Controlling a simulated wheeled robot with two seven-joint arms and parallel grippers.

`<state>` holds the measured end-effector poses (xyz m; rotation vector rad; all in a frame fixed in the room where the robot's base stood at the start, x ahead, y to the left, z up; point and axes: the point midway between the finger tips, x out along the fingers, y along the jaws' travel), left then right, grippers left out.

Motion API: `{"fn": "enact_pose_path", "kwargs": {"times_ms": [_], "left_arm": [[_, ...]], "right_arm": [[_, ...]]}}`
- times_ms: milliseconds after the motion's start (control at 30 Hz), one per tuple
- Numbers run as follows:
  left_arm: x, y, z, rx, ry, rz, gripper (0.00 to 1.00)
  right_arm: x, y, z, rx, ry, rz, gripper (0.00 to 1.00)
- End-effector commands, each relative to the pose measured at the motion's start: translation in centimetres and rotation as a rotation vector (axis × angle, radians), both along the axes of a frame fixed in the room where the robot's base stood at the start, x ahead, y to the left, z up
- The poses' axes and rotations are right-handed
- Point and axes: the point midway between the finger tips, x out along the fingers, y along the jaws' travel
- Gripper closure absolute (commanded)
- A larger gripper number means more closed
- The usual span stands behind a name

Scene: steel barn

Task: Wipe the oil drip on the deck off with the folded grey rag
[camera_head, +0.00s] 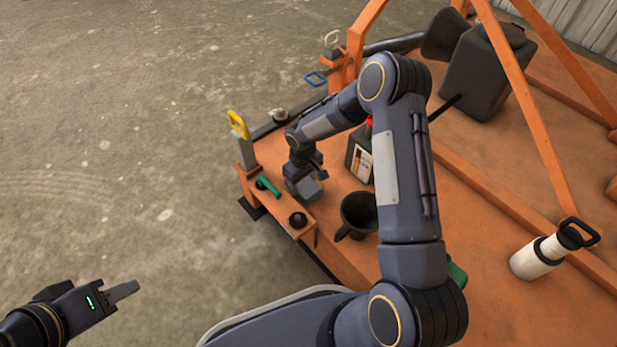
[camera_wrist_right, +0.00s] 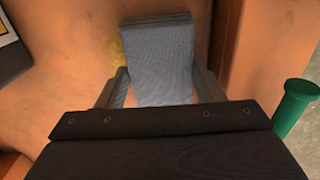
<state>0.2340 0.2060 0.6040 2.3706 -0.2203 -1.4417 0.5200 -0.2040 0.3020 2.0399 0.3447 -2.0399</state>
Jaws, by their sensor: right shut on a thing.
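The folded grey rag (camera_wrist_right: 158,60) is between the two fingers of my right gripper (camera_wrist_right: 160,92), which is shut on it, low at the orange deck (camera_wrist_right: 60,120). A yellowish oil drip (camera_wrist_right: 115,52) shows at the left edge of the rag in the right wrist view; the rag hides part of that area. In the head view my right gripper (camera_head: 303,190) is down at the deck's near left corner, with a small yellow patch beside it. My left gripper (camera_head: 125,291) hangs over the concrete floor, away from the deck, seen from the side.
A black mug-like container (camera_head: 357,214) and a labelled dark can (camera_head: 360,158) stand close to my right gripper. A green handle (camera_head: 269,186) and a black knob (camera_head: 298,220) sit on the deck's edge rail.

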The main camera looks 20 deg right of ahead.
Motion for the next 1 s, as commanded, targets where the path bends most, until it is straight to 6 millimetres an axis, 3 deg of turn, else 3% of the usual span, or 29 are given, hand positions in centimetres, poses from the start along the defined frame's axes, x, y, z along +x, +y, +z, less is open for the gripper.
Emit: {"fn": "enact_pose_path", "kwargs": {"times_ms": [167,367,700,1000], "left_arm": [[0.0,0.0,-0.4,0.0,0.0,0.0,0.64],[0.0,0.0,-0.4,0.0,0.0,0.0,0.64],[0.0,0.0,-0.3,0.0,0.0,0.0,0.64],[0.0,0.0,-0.3,0.0,0.0,0.0,0.64]], "right_arm": [[-0.5,1.4,-0.2,-0.001,0.0,0.002,0.57],[-0.6,1.6,0.0,0.002,0.002,0.0,0.57],[0.4,-1.2,-0.1,0.0,0.0,-0.001,0.57],[0.8,-2.4,-0.2,0.0,0.001,-0.002,0.57]]}}
